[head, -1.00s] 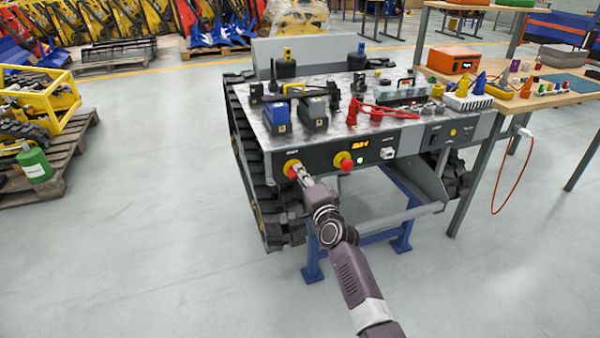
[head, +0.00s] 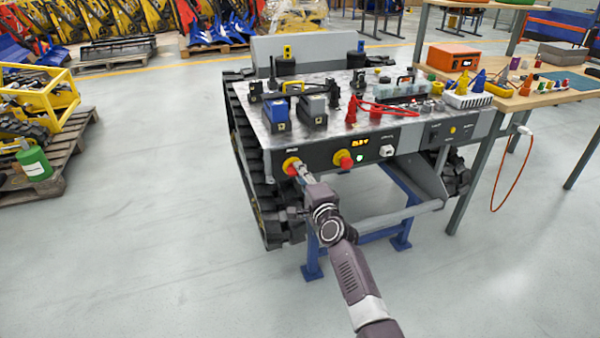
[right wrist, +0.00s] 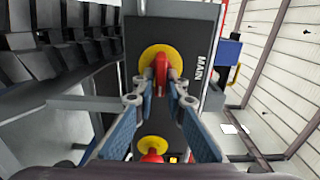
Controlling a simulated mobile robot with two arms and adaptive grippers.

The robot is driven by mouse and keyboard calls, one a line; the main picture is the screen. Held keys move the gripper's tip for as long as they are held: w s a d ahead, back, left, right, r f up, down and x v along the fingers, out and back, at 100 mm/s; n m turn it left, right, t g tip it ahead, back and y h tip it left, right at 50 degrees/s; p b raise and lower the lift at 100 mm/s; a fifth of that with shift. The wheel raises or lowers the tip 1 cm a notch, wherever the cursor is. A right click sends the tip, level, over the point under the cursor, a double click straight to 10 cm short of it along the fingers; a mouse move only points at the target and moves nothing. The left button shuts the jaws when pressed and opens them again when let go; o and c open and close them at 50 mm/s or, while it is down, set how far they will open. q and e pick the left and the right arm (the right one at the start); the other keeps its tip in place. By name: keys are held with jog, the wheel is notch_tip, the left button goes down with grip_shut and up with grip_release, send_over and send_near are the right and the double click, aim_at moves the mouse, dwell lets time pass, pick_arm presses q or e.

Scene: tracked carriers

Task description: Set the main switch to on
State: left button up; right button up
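The main switch (right wrist: 160,67) is a red handle on a round yellow plate at the left end of the carrier's dark front panel. It also shows in the head view (head: 290,164). In the right wrist view the handle lies parallel to the white MAIN lettering (right wrist: 202,68). My right gripper (right wrist: 160,90) is at the switch, its two blue-padded fingers closed on either side of the handle. The fingertips partly hide the handle. In the head view my right gripper (head: 301,170) reaches the panel from the front. My left gripper is not in view.
A red button on yellow (head: 344,159) sits right of the switch, with a lit orange display (head: 361,142) and green lamp (head: 360,157). The black track (head: 262,185) runs close left of the switch. A wooden workbench (head: 552,94) stands right. The front floor is clear.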

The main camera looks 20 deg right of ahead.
jog(key=shift+o, duration=1.4)
jog(key=s, duration=1.2)
jog(key=shift+d, duration=0.2)
